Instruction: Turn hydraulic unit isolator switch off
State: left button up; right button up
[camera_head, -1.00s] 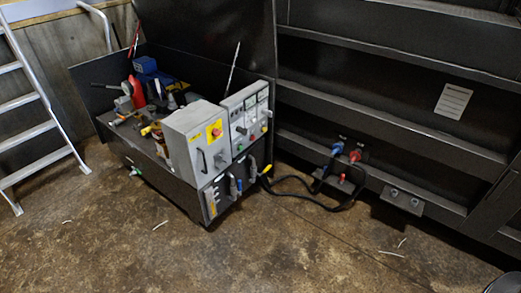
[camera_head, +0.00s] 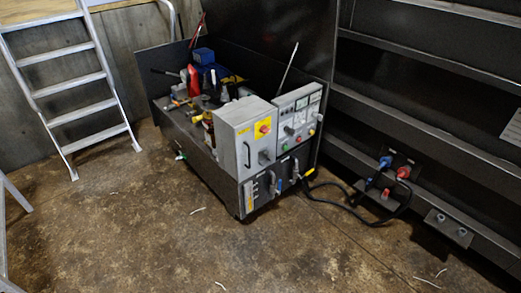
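The hydraulic unit (camera_head: 215,185) is a dark open-topped box standing on the floor in the middle of the head view. A grey isolator box (camera_head: 228,146) sits on its near corner. A red rotary isolator switch (camera_head: 264,129) on a yellow plate is on that box's front face. The exact angle of the switch handle is too small to tell. A grey control panel (camera_head: 297,120) with gauges and coloured buttons stands right beside it. Neither of my grippers is in view.
A metal ladder (camera_head: 70,92) stands at the left by the wall. Black hoses (camera_head: 352,215) run from the unit to red and blue connectors (camera_head: 402,173) on the dark compactor wall at right. The brown floor (camera_head: 150,240) in front is mostly clear, with small scraps.

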aim_at(264, 129)
jog(key=i+j, duration=0.15)
jog(key=i, duration=0.85)
jog(key=i+j+u, duration=0.1)
jog(key=i, duration=0.85)
